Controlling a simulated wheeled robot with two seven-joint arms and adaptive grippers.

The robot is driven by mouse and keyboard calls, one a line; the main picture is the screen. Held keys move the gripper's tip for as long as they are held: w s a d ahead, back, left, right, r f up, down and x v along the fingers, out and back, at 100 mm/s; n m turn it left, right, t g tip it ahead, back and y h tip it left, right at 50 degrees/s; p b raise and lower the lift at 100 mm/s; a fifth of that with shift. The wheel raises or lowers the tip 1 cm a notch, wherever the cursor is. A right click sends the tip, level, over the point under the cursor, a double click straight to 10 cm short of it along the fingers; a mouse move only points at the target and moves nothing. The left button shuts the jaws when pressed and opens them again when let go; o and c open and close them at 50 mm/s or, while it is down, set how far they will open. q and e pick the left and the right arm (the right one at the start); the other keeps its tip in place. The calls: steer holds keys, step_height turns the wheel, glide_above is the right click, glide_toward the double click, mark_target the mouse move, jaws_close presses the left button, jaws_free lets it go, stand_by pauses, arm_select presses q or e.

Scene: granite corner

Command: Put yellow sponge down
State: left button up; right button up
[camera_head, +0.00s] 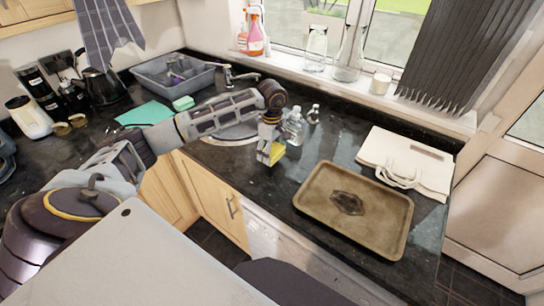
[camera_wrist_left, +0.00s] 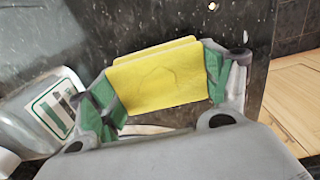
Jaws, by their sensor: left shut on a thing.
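The yellow sponge (camera_wrist_left: 160,78) is held between the two green-padded fingers of my left gripper (camera_wrist_left: 160,90) in the left wrist view. In the head view, my left gripper (camera_head: 268,155) points down over the dark counter, with a small part of the yellow sponge (camera_head: 276,154) showing beside it. The gripper hides most of the sponge there. I cannot tell whether the sponge touches the counter. My right gripper is not in view.
A brown baking tray (camera_head: 310,208) lies to the right on the dark counter (camera_head: 232,168). A white bag (camera_head: 440,178) lies behind it. Clear bottles (camera_head: 294,126) stand just behind the gripper. Some bare counter lies between gripper and tray.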

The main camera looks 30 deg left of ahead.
mark_target(272, 156)
arm_select(q)
step_height(272, 156, down, 3)
steer(key=shift+r, duration=0.15)
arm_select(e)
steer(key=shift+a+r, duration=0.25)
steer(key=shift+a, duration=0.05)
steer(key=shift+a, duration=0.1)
arm_select(q)
steer(key=shift+f, duration=0.35)
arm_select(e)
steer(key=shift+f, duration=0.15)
arm_select(q)
steer(key=o, duration=0.9)
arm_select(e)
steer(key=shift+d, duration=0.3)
arm_select(q)
steer(key=shift+r, duration=0.15)
